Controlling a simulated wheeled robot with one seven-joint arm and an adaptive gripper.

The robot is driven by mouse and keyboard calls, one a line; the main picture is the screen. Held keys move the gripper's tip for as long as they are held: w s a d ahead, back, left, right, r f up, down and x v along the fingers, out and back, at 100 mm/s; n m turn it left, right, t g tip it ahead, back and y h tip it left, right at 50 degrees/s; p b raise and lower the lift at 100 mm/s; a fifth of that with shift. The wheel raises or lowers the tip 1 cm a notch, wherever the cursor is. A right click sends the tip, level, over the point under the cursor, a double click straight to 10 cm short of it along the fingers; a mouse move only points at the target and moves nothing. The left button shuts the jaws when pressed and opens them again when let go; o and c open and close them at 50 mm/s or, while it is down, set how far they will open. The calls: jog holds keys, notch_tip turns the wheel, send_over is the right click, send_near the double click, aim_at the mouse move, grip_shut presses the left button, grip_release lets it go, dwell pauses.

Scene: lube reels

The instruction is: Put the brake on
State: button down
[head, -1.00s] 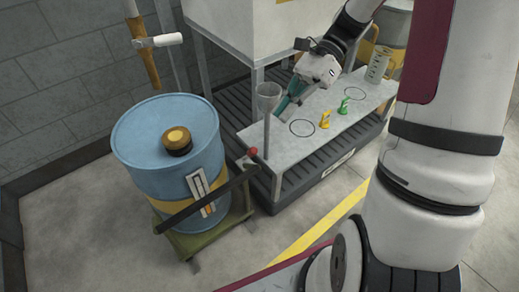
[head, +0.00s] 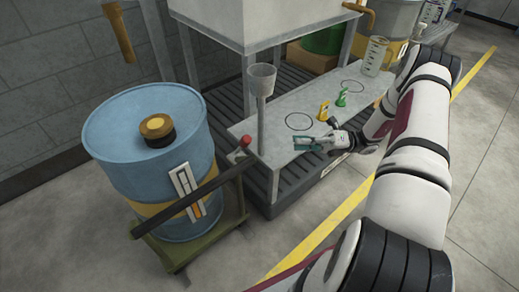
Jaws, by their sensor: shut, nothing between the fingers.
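A blue drum (head: 150,180) with a yellow band stands on a green wheeled cart (head: 215,240). A long dark bar (head: 195,195) slants across the front of the drum. A red knob (head: 246,142) sits near the bar's upper right end, close to the bench corner. I cannot tell from this view which part is the brake. My gripper (head: 303,144) has teal fingers, is shut and empty, and is over the front edge of the bench, to the right of the red knob and apart from it.
The grey bench (head: 285,115) carries a funnel on a post (head: 261,80), a yellow piece (head: 324,111), a green piece (head: 342,97) and a clear measuring jug (head: 375,56). A white tank (head: 225,22) stands behind. The floor in front of the bench is open.

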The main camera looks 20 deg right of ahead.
jog(key=shift+s+d+f+m+t, duration=0.1)
jog(key=shift+d+f+m+t, duration=0.2)
jog(key=shift+f, duration=0.25)
jog(key=shift+d+f+m+t, duration=0.15)
jog(key=shift+f+m+t, duration=0.15)
jog(key=shift+f+m, duration=0.15)
jog(key=b, duration=0.4)
send_near(241, 146)
jog(key=x, duration=0.4)
jog(key=shift+w+a+r, duration=0.15)
jog(key=shift+w+r, duration=0.25)
jog(key=shift+r+p, duration=0.15)
jog(key=shift+p, duration=0.2)
jog(key=shift+w+r+m+p, duration=0.1)
jog(key=shift+w+m+p, duration=0.15)
jog(key=shift+p, duration=0.2)
